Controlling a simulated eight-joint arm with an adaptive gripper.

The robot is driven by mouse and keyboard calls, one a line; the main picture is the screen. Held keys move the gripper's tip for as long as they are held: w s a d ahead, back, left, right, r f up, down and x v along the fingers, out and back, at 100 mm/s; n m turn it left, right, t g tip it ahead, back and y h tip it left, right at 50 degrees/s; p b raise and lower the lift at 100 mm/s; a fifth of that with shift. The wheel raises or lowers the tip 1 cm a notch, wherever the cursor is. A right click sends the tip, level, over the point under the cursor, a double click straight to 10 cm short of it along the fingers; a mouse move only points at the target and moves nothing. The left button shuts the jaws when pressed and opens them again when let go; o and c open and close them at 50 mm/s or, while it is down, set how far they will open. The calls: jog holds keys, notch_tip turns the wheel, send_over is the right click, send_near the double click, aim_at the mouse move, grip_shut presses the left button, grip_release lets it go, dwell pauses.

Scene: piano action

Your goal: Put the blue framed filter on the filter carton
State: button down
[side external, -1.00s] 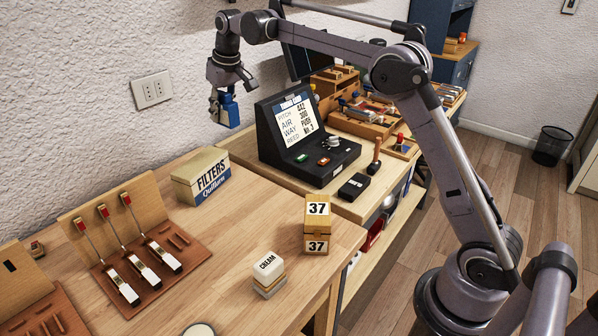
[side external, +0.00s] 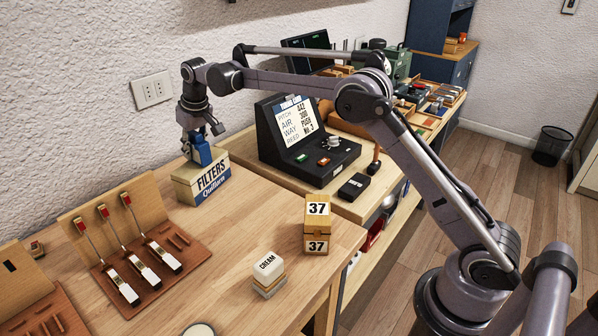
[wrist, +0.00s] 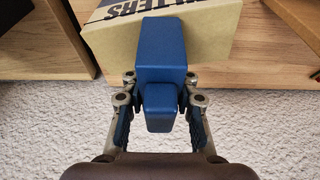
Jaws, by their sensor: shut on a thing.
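The blue framed filter (side external: 201,151) is held in my gripper (side external: 199,140). In the wrist view the blue filter (wrist: 162,55) sits between the two fingers of my gripper (wrist: 158,98), which are shut on its narrower blue part. The filter carton (side external: 187,189) is a cream box with FILTERS lettering and a blue band, on the wooden bench near the wall. It also shows in the wrist view (wrist: 222,35), right behind the filter. The filter is at the carton's top; I cannot tell whether it touches or hovers just above.
A black console with a display (side external: 262,130) stands right of the carton. A rack with red-tipped parts (side external: 140,255) lies to the left. The bench around the carton's front is clear.

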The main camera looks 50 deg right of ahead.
jog(key=shift+f, duration=0.15)
jog(key=c, duration=1)
grip_release()
jog(key=v, duration=1.2)
jog(key=t, duration=0.1)
send_near(201, 144)
jog(key=s+d+r, duration=0.2)
jog(key=s+r, duration=0.1)
jog(key=s, duration=0.1)
jog(key=s+t, duration=0.1)
jog(key=s, duration=0.9)
jog(key=shift+t, duration=0.9)
jog(key=s+f, duration=0.4)
jog(key=s, duration=0.2)
jog(key=s+d+f, duration=0.1)
jog(key=s+f, duration=0.3)
jog(key=s, duration=0.2)
jog(key=s+d+f, duration=0.1)
jog(key=s+f, duration=0.3)
jog(key=s, duration=0.2)
jog(key=shift+d+f, duration=0.1)
jog(key=shift+f, duration=0.25)
